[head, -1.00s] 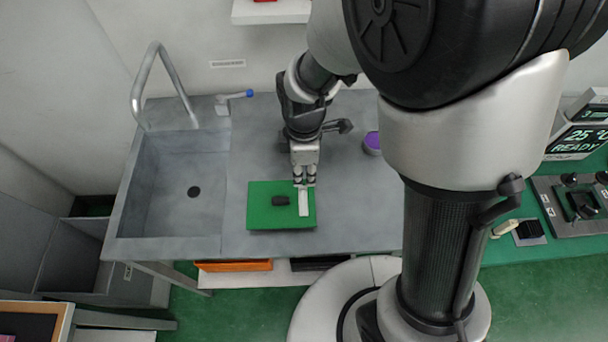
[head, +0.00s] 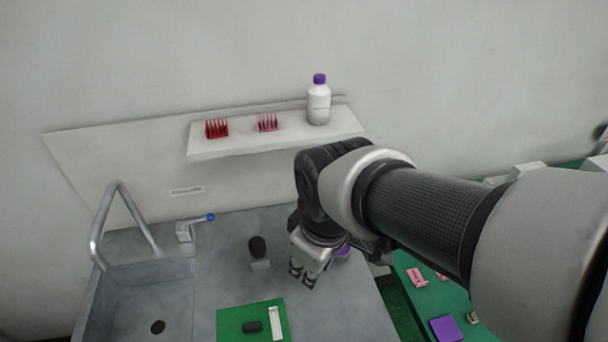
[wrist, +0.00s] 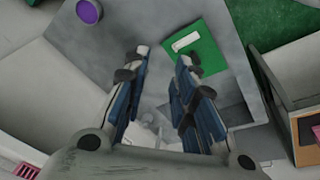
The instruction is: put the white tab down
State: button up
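The white tab (head: 275,323) lies flat on the right part of the green mat (head: 232,323), next to a small black block (head: 252,327). The tab also shows on the mat in the wrist view (wrist: 186,41), past the right finger. My gripper (head: 302,277) is above the grey counter, behind and to the right of the mat in the head view, apart from the tab. In the wrist view its blue-padded fingers (wrist: 162,58) are spread with nothing between them.
A dark knob on a pale base (head: 258,250) stands left of my gripper. A purple-topped thing (head: 343,253) is close on its right, partly hidden. The sink (head: 125,305) and blue-tipped lever (head: 205,220) are at the left. A shelf (head: 220,148) hangs behind.

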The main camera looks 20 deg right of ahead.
jog(key=s+d+r+m+t, duration=0.2)
jog(key=s+d+r+m, duration=0.1)
jog(key=s+m, duration=0.4)
jog(key=shift+s+d+r+m, duration=0.2)
jog(key=shift+d+r+m, duration=0.2)
jog(key=shift+r, duration=0.1)
dwell(0.5)
